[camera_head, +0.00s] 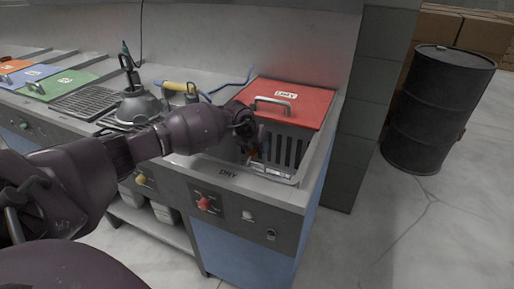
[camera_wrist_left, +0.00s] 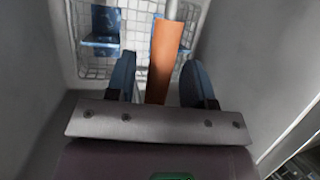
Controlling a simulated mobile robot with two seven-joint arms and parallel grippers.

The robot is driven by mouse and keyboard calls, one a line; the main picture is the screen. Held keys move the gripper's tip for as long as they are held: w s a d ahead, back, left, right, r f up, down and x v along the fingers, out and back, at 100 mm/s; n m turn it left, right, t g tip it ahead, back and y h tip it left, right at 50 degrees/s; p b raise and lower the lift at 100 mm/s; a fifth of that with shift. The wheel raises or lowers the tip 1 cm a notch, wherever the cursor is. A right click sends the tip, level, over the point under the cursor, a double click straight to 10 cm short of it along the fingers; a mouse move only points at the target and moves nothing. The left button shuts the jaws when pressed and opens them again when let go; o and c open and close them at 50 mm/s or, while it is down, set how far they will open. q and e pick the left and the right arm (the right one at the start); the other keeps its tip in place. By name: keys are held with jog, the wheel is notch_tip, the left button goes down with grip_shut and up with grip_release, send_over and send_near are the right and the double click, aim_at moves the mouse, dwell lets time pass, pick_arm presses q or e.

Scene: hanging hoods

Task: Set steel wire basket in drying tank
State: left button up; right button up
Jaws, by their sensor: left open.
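The drying tank (camera_head: 302,186), marked DRY, is at the right end of the bench. Its red lid (camera_head: 306,97) stands raised at the back. My left gripper (camera_head: 254,148) reaches down into the tank opening. In the left wrist view, the steel wire basket (camera_wrist_left: 98,72) lies low between grey tank walls, with blue pieces inside. Its orange handle (camera_wrist_left: 165,62) rises between the spread fingers of my left gripper (camera_wrist_left: 158,78); I cannot tell whether they touch it. In the head view my arm hides most of the basket. My right gripper is not in view.
Green (camera_head: 58,84), blue (camera_head: 28,75) and orange lids lie on the bench at left. A grey flask-like vessel (camera_head: 139,106) and a yellow-handled tool (camera_head: 176,86) stand behind my arm. A grey pillar (camera_head: 372,100) and black barrel (camera_head: 438,110) are at right. Floor is clear in front right.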

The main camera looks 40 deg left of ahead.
pick_arm(q)
jog(key=p+v, duration=0.1)
jog(key=v, duration=0.4)
jog(key=shift+w+r, duration=0.1)
jog(key=shift+r, duration=0.15)
jog(key=p+v, duration=0.1)
jog(key=v, duration=0.5)
jog(key=shift+s+p, duration=0.25)
jog(key=shift+p, duration=0.15)
jog(key=shift+s, duration=0.1)
